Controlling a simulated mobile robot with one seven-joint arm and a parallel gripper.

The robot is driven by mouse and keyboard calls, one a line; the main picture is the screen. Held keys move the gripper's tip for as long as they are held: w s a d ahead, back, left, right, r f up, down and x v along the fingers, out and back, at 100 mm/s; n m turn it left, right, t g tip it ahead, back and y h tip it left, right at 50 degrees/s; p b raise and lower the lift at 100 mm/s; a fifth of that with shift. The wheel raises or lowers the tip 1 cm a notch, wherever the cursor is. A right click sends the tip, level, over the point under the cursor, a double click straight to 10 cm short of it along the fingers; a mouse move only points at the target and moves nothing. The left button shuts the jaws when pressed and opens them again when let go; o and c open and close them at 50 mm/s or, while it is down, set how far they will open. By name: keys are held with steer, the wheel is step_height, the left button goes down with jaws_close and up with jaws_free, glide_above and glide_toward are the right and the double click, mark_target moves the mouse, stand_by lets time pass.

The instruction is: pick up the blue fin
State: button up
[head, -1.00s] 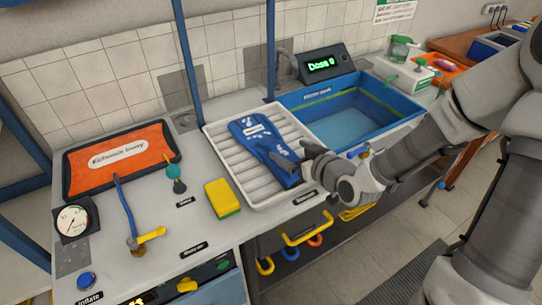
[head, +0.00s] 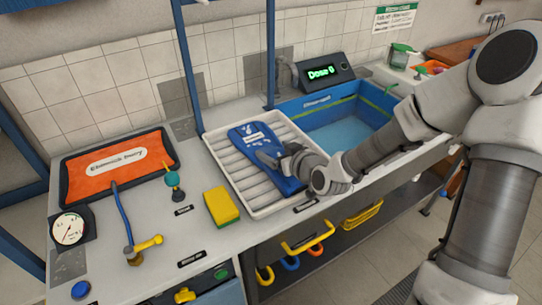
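The blue fin (head: 253,139) lies in the white ribbed tray (head: 231,165) on the counter, with a pale label and white spots near its wide far end. My gripper (head: 277,156) is low over the right side of the fin, reaching in from the right. Its dark fingers overlap the fin in this view. The gripper hides part of the fin's edge, and I cannot tell whether the fingers touch it or how far apart they are.
A blue rinse basin (head: 335,115) with water adjoins the tray on the right, below a display box (head: 325,71). A yellow sponge (head: 221,206) sits left of the tray. An orange mat (head: 118,160), a gauge (head: 69,229) and valves stand further left. A blue upright post (head: 271,60) rises behind the tray.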

jaws_close()
steer(key=shift+r, duration=0.1)
stand_by(0.3)
